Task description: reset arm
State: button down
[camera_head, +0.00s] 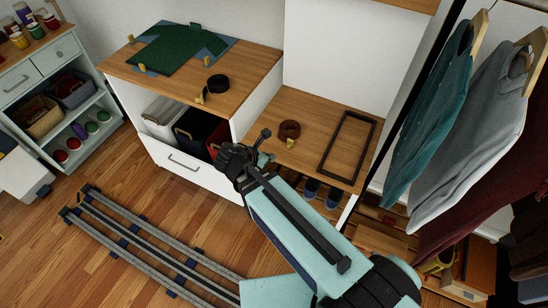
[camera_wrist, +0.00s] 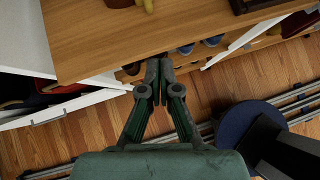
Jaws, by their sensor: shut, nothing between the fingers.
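My gripper (camera_wrist: 158,70) shows in the wrist view with its two dark fingers together at the tips and nothing between them. It hangs in front of the edge of the low wooden bench top (camera_wrist: 95,40). In the head view my teal arm reaches from the lower right up to the bench's front left corner, and its dark wrist hides part of the bins behind. The fingers are hard to make out there. The bench top (camera_head: 330,112) carries a coiled brown belt (camera_head: 289,130) and a dark rectangular frame (camera_head: 348,145).
A higher cabinet top (camera_head: 165,85) holds a green garment (camera_head: 175,50) and a coiled black belt (camera_head: 218,84). An open compartment below holds several bins. Clothes (camera_head: 440,110) hang at right. Shoes (camera_head: 322,194) stand under the bench. Floor rails (camera_head: 140,245) run at lower left.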

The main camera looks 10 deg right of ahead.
jog(key=s+d+f+m+g+y, duration=0.1)
jog(key=s+f+m+g+y, duration=0.15)
jog(key=s+f+m, duration=0.55)
jog(key=s+d+f+m+g+y, duration=0.15)
jog(key=s+f+m+g, duration=0.35)
jog(key=f+m, duration=0.5)
jog(key=s+d+f+m+g+y, duration=0.1)
jog(key=s+d+f+m, duration=0.1)
jog(key=s+f, duration=0.2)
jog(key=s+d+f+m+g+y, duration=0.1)
jog(key=s+d+f+m+g, duration=0.1)
jog(key=s, duration=0.8)
jog(key=s+d+f+m+g+y+b, duration=0.1)
jog(key=s+d+f+m+g, duration=0.1)
jog(key=s+f, duration=0.4)
jog(key=shift+s+d+m, duration=0.55)
jog(key=shift+d+m, duration=0.35)
